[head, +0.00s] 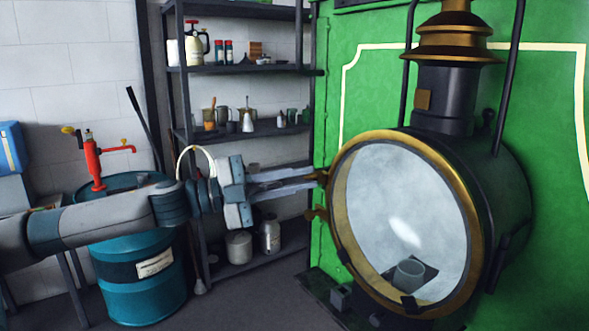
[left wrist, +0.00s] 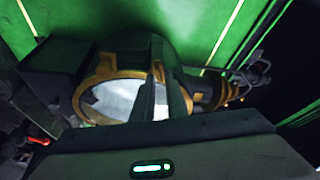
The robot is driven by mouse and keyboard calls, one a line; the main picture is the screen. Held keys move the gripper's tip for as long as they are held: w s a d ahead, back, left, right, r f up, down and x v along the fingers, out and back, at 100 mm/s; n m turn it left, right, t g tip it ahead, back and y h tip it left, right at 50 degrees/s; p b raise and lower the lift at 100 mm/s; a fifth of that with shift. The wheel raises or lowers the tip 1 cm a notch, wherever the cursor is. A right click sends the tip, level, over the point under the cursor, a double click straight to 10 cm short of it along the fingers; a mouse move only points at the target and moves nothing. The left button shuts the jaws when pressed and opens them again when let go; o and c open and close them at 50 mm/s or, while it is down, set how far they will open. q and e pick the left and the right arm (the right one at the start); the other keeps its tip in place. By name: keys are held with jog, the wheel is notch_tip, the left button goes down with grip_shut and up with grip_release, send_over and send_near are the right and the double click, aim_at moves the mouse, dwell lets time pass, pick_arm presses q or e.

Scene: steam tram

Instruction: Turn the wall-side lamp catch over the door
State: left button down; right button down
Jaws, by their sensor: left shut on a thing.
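The big lamp has a round brass-rimmed glass door (head: 405,225) that looks closed against the dark lamp body (head: 505,170). At the left edge of the rim, on the shelf side, is a small brass catch (head: 323,177). My left gripper (head: 318,178) reaches in from the left and its fingertips are shut on this catch, partly hiding it. A second small brass piece (head: 316,213) sticks out just below. In the left wrist view the fingers (left wrist: 158,75) cross in front of the lamp door (left wrist: 108,100); the catch cannot be made out there. My right gripper is out of view.
A green panel (head: 365,85) with a cream line stands behind the lamp. A dark shelf rack (head: 245,70) with cans and bottles is behind my left arm. A teal drum (head: 140,285) with a red pump (head: 92,160) stands at left. Floor shows between rack and lamp.

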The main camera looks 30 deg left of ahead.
pick_arm(q)
jog(key=shift+w+a+r+m+g+p, duration=0.1)
jog(key=shift+r+m+g+p, duration=0.1)
jog(key=shift+m+p, duration=0.35)
jog(key=shift+w+a+r+m+g+p, duration=0.1)
jog(key=shift+r+m+p, duration=0.05)
jog(key=shift+m+p, duration=0.35)
dwell(0.7)
jog(key=c, duration=2.1)
grip_release()
jog(key=shift+o, duration=0.9)
jog(key=shift+f, duration=0.1)
jog(key=shift+w+f, duration=0.1)
jog(key=shift+f, duration=0.1)
jog(key=shift+d, duration=0.2)
jog(key=shift+f, duration=0.15)
